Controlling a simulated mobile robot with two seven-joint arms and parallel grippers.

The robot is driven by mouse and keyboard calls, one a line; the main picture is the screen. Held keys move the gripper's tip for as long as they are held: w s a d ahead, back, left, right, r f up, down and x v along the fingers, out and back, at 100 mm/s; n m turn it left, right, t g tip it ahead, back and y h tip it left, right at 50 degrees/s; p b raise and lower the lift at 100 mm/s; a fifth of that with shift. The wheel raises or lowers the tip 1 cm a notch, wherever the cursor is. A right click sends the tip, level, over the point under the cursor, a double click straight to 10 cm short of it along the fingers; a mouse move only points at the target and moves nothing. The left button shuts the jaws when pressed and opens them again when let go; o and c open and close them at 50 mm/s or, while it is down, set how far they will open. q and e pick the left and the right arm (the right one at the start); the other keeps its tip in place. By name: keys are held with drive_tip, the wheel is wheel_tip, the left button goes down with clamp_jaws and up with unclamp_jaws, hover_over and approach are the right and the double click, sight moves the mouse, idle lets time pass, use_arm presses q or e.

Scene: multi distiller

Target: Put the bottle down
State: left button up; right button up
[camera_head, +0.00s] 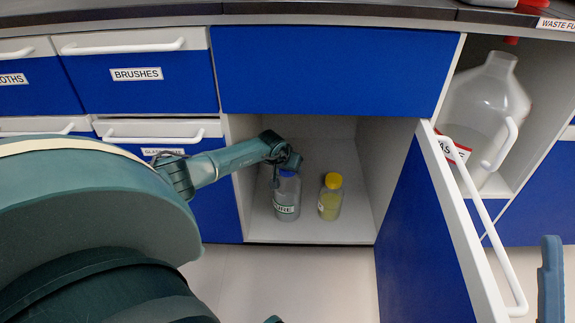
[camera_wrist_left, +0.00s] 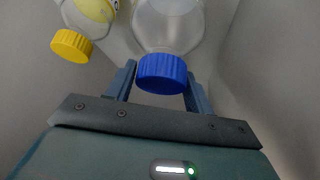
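The clear bottle with a blue cap (camera_head: 287,205) is upright inside the open cabinet, apparently on its floor. Its label is partly legible. My left gripper (camera_head: 288,165) reaches in from the left, just above and at the cap. In the left wrist view, the blue cap (camera_wrist_left: 162,73) lies between the two fingers (camera_wrist_left: 160,85), which sit close against its sides with no clear gap. Contact between bottle base and floor is hard to judge. A blue-grey part at the right edge of the head view may be my right gripper; its fingertips cannot be made out.
A bottle with yellow liquid and a yellow cap (camera_head: 330,196) stands just right of the blue-capped one. The open cabinet door (camera_head: 425,240) swings out on the right. A large waste jug (camera_head: 482,110) sits in the right-hand niche. The cabinet floor (camera_head: 310,236) is bare in front.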

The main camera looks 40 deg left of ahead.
use_arm(q)
drive_tip(key=shift+o, duration=1.4)
drive_tip(key=p+v, duration=0.5)
drive_tip(key=v, duration=0.2)
drive_tip(key=shift+s+r, duration=0.15)
drive_tip(key=shift+r, duration=0.2)
use_arm(e)
drive_tip(key=f+m+h, duration=0.5)
drive_tip(key=m+h, duration=0.1)
drive_tip(key=shift+w+a+f+m+h, duration=0.25)
drive_tip(key=shift+f+m+h, duration=0.05)
drive_tip(key=shift+f, duration=0.1)
use_arm(q)
drive_tip(key=shift+d, duration=0.1)
